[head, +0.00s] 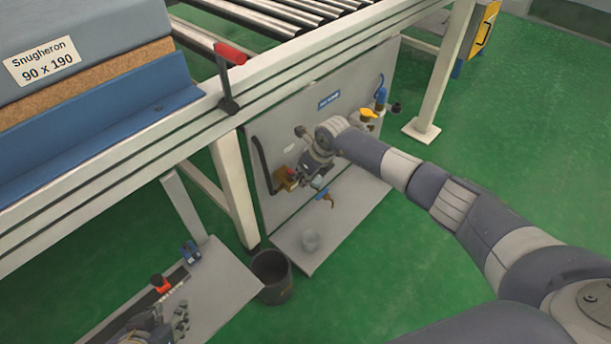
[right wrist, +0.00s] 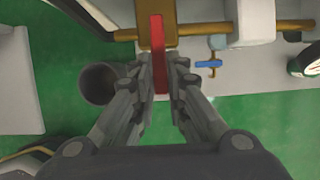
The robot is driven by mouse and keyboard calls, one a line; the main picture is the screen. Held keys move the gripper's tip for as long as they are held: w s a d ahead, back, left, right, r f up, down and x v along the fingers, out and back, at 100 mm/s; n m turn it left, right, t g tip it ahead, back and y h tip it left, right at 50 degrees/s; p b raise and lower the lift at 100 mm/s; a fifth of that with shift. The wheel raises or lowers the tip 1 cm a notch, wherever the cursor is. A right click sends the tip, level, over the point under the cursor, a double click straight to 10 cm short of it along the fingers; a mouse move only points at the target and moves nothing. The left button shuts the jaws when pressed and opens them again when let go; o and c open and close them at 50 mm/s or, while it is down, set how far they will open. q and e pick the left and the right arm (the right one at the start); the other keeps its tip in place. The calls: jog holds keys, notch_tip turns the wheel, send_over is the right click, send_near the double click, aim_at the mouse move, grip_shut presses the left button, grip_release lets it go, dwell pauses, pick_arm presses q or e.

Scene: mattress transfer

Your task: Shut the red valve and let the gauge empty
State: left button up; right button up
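The red valve's brass body (head: 283,182) sits low on the grey panel in the head view, partly hidden by my right gripper. In the right wrist view its long red handle (right wrist: 157,45) points down the picture from the brass block. My right gripper (right wrist: 163,80) has one finger on each side of the handle's lower end. The fingers look a little apart, with a narrow gap beside the handle. My left gripper (head: 181,318) is at the lower left, partly cut off, and its opening is unclear. I cannot make out a gauge face or reading in the head view.
A dark bucket (head: 271,277) stands on the green floor beside the panel's base plate (head: 350,215). A small brass tap (head: 325,195) and a yellow valve handle (head: 369,113) are nearby. A roller conveyor frame (head: 110,150) carries a mattress (head: 95,30) at upper left.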

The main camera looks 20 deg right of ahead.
jog(key=o, duration=0.4)
jog(key=shift+c, duration=0.2)
jog(key=v, duration=1.2)
jog(key=shift+d, duration=0.1)
